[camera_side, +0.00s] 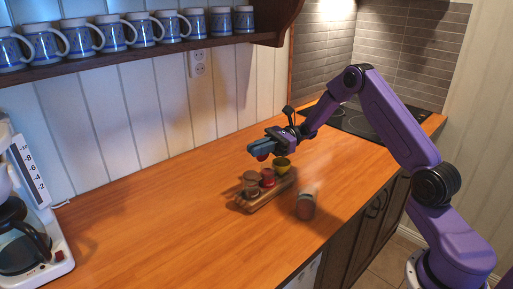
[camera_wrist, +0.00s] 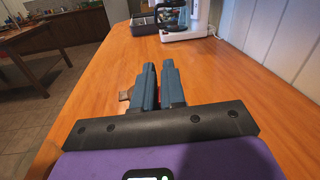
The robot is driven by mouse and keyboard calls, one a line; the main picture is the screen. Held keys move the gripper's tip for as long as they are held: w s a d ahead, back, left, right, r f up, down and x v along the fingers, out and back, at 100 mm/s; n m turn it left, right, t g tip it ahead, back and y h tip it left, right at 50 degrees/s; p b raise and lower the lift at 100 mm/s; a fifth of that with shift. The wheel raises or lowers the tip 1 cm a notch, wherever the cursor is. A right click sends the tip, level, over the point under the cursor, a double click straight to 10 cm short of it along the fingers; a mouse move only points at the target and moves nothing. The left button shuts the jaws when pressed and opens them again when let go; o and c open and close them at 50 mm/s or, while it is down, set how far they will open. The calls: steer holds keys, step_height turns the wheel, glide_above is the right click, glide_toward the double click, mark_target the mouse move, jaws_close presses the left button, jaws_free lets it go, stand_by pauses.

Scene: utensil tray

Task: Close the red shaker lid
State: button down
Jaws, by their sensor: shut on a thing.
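The red shaker (camera_side: 268,178) stands upright in the middle of a small wooden tray (camera_side: 262,202) on the counter. My gripper (camera_side: 258,149) has blue fingers and is shut on the red lid (camera_side: 263,157), which shows just below the fingertips. The lid is held above the red shaker, slightly to its left in the side view, and apart from it. In the wrist view my gripper (camera_wrist: 160,82) points away along the counter, with a sliver of red between its fingers. The fingers hide most of the lid and the shaker there.
A brown shaker (camera_side: 250,184) and a yellow one (camera_side: 282,166) stand on the tray beside the red one. A grey-brown jar (camera_side: 305,206) stands near the counter's front edge. A coffee maker (camera_side: 28,235) is at far left; the counter between is clear.

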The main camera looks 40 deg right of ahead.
mark_target(267, 163)
steer(key=s+n, duration=0.1)
steer(key=n, duration=0.2)
steer(key=s+n, duration=0.1)
steer(key=n, duration=0.1)
steer(key=shift+s+a+f+n, duration=0.2)
steer(key=shift+s+f+n, duration=0.1)
steer(key=shift+f, duration=0.1)
steer(key=n, duration=0.1)
steer(key=s+f+n, duration=0.1)
steer(key=n, duration=0.3)
steer(key=shift+s+a+f, duration=0.1)
steer(key=shift+s+f, duration=0.25)
steer(key=shift+n, duration=0.3)
